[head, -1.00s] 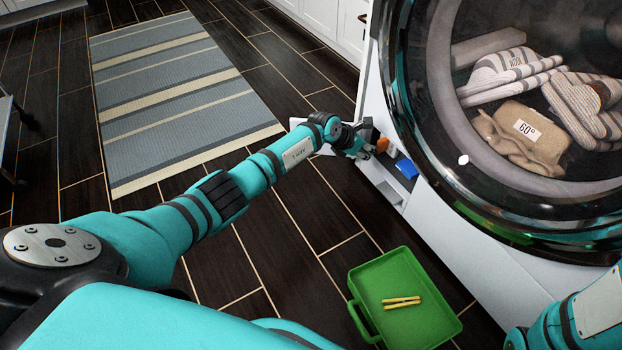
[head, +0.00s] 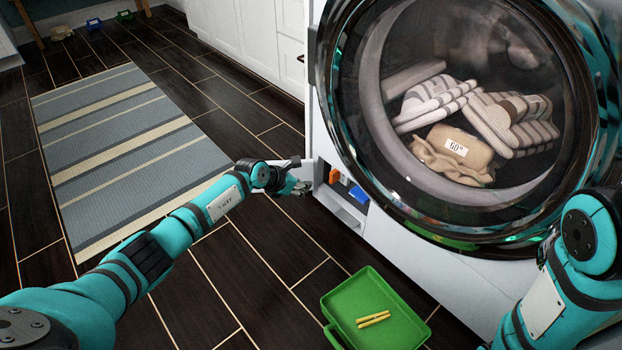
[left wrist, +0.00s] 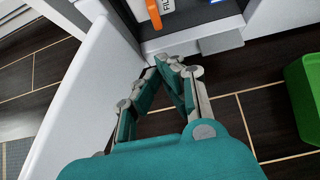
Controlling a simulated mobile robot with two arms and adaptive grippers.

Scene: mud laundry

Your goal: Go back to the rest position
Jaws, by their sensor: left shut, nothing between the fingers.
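An orange item (head: 334,177) and a blue item (head: 358,194) are inside the compartment. My right arm (head: 570,270) shows at the right edge; its gripper is out of view.
The washer (head: 400,235) has a round glass door with striped cloths and a brown "60°" bag behind it. A green tray (head: 345,300) with yellow sticks (head: 373,319) lies on the floor. A striped rug (head: 110,150) is at left. Small items (head: 94,24) stand far back.

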